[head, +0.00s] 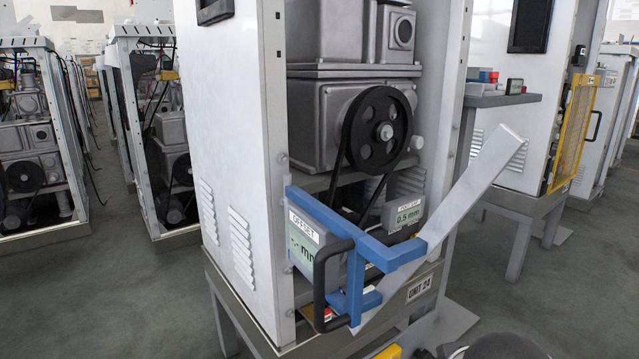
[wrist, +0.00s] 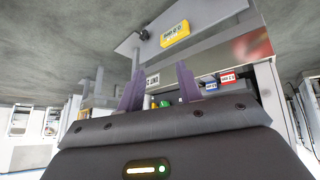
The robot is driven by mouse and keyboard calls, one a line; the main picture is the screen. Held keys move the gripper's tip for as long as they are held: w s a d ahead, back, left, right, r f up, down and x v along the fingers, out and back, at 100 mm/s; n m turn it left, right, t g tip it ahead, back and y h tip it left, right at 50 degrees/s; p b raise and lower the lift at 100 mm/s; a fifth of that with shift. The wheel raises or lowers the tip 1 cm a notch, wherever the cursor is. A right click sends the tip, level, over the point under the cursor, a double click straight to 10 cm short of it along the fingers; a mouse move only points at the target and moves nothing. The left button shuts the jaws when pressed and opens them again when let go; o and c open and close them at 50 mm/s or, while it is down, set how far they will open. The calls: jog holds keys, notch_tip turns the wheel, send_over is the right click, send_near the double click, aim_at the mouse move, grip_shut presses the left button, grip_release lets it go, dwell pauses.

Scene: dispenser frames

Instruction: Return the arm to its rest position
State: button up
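In the wrist view, my gripper (wrist: 157,88) has its two dark purple fingers standing well apart. Nothing is held between them; small green and yellow parts show in the gap, beyond the fingers. The gripper's dark body fills the bottom of that view. In the head view, the gripper's fingers do not show. A dark rounded shape at the bottom edge, right of the middle, may be part of my arm. The dispenser frame (head: 235,140) stands in front of me, with a blue bracket (head: 354,292), a black handle (head: 320,290) and a pale slanted bar (head: 480,180).
An OFFSET display (head: 303,240) and a 0.5 mm display (head: 408,214) sit on the frame. A grey shelf (head: 500,100) juts out at right. In the wrist view, yellow (wrist: 175,33), blue (wrist: 211,83) and red (wrist: 227,77) labelled blocks show. Grey floor (head: 130,290) is open at left.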

jog(key=s+a+r+m+g+y+p, duration=0.1)
jog(key=s+r+p, duration=0.3)
jog(key=r+p, duration=0.8)
jog(key=shift+s+a+p, duration=0.2)
jog(key=shift+a+p, duration=0.35)
jog(key=shift+p, duration=0.05)
